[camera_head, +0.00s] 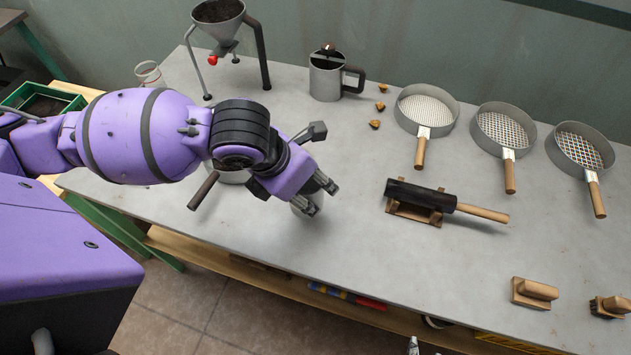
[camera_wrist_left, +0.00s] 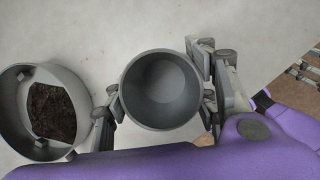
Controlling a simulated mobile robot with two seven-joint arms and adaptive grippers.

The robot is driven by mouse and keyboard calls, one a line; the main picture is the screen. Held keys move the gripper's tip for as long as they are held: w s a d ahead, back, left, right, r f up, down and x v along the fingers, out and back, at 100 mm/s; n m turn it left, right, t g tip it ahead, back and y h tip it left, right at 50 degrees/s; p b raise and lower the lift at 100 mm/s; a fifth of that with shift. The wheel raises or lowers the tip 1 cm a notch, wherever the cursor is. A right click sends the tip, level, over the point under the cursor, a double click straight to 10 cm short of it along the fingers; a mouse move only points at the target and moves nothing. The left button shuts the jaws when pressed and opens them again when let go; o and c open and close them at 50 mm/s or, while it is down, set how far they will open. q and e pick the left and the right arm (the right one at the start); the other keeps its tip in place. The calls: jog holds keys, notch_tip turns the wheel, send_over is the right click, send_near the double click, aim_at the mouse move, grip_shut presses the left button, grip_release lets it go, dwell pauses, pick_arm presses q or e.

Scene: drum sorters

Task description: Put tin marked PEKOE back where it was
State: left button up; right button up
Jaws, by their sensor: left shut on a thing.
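My left gripper (camera_head: 318,197) reaches over the middle of the table and is shut on a plain grey tin (camera_head: 301,207). In the head view the tin is mostly hidden under the fingers. In the left wrist view my left gripper (camera_wrist_left: 160,97) has a finger on either side of the tin (camera_wrist_left: 162,88), which is round, open-topped and looks empty. No PEKOE marking shows from these angles. I cannot tell whether the tin touches the table.
A round pan with dark contents (camera_wrist_left: 20,120) is close beside the tin; its handle (camera_head: 203,190) shows below my arm. A roller on a stand (camera_head: 420,196), several sieves (camera_head: 426,110) and a steel jug (camera_head: 326,78) stand further off. Table between tin and roller is clear.

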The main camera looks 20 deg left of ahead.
aim_at(309, 191)
pick_arm(q)
jog(key=shift+w+f, duration=0.2)
jog(key=shift+f, duration=0.1)
jog(key=f+b, duration=0.1)
jog(key=f, duration=0.1)
jog(key=f+b, duration=0.1)
jog(key=b, duration=0.1)
jog(key=shift+w+f, duration=0.35)
jog(key=shift+s, duration=0.15)
jog(key=shift+r, duration=0.3)
jog(key=shift+f, duration=0.25)
jog(key=o, duration=1.2)
jog(key=shift+r, duration=0.1)
pick_arm(e)
jog(key=f, duration=0.1)
jog(key=s+f, duration=0.1)
jog(key=f, duration=0.1)
jog(key=shift+f, duration=0.25)
jog(key=shift+s+f+g, duration=0.1)
jog(key=shift+f+g, duration=0.05)
jog(key=shift+g, duration=0.15)
